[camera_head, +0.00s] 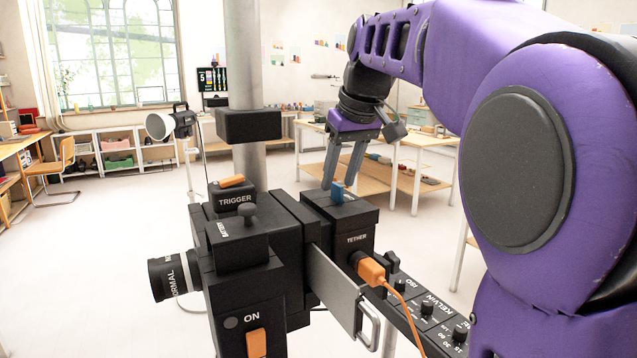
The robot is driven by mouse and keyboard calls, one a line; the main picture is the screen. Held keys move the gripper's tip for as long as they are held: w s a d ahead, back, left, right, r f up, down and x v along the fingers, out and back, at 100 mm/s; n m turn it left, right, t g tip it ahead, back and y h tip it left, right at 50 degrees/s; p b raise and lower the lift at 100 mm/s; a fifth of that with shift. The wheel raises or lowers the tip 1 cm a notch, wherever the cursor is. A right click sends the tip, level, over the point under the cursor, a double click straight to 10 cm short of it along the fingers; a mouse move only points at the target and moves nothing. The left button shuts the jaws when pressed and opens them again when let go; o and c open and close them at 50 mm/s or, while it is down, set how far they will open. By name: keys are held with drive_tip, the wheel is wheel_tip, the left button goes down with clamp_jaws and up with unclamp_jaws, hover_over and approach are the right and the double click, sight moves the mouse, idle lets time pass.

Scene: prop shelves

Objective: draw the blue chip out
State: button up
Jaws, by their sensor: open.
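The blue chip (337,193) stands upright in the top of the black block marked TETHER (357,222), with its upper part showing. My gripper (339,184) points down over this block, its two grey fingers apart. In the picture, one fingertip is just left of the chip and the other just right of it. I cannot tell whether either finger touches the chip. The chip's lower part is hidden inside the block.
An orange plug (370,270) with a cable sits in the block's front. A silver plate with a handle (335,290) sticks out below. A TRIGGER box (232,199) with an orange piece and a vertical pole (244,60) stand left. Knobs (428,308) line a panel at right.

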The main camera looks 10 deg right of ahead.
drive_tip(key=shift+w+f, duration=0.15)
drive_tip(key=shift+f, duration=0.25)
clamp_jaws()
idle(0.4)
idle(1.4)
